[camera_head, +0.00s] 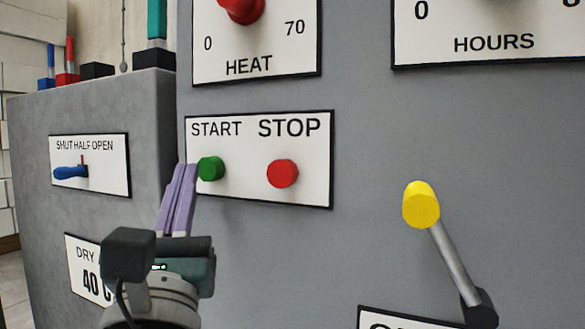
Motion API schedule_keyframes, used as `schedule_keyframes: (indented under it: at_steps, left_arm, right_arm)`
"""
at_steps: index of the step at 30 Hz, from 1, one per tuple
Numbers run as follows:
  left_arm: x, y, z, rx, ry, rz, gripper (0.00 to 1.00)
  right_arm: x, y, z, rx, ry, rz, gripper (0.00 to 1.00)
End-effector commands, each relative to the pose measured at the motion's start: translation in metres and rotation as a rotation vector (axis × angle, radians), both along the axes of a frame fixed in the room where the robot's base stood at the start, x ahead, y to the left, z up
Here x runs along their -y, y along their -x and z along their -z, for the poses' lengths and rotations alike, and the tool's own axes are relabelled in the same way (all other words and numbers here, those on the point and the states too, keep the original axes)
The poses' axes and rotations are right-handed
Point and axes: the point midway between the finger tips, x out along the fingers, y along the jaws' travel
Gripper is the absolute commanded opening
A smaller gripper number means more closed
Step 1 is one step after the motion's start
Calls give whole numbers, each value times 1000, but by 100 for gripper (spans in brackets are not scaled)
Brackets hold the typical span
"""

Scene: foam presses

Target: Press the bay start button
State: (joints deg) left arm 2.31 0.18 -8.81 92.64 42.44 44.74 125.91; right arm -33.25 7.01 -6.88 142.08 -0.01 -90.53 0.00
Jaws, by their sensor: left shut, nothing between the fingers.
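The green start button (210,169) sits under the word START on a white label plate (240,187) on the grey panel. The red stop button (283,174) is to its right, under the word STOP. My left gripper (188,168) comes up from the lower left with its purple fingers shut and empty. Its fingertips are just left of the green button in the picture. I cannot tell whether they touch it. My right gripper is not in view.
A lever with a yellow knob (421,205) sticks out at the right. A red HEAT knob (241,10) is above the buttons. A lower grey cabinet (90,215) at the left carries a blue-handled SHUT/HALF/OPEN switch (70,173). The panel between the buttons and the lever is bare.

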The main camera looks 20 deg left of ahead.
Motion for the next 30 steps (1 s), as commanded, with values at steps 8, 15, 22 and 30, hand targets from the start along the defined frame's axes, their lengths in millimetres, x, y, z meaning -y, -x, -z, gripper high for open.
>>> schedule_keyframes:
  at_steps: [8, 15, 22, 30]
  left_arm:
    - [0, 0, 0, 0, 0, 0, 0]
    - [0, 0, 0, 0, 0, 0, 0]
    - [0, 0, 0, 0, 0, 0, 0]
    - [0, -6, 1, 2, 1, 0, 0]
  right_arm:
    - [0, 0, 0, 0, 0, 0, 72]
    - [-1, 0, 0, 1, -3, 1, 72]
    - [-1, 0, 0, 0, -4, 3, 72]
    - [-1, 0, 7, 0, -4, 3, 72]
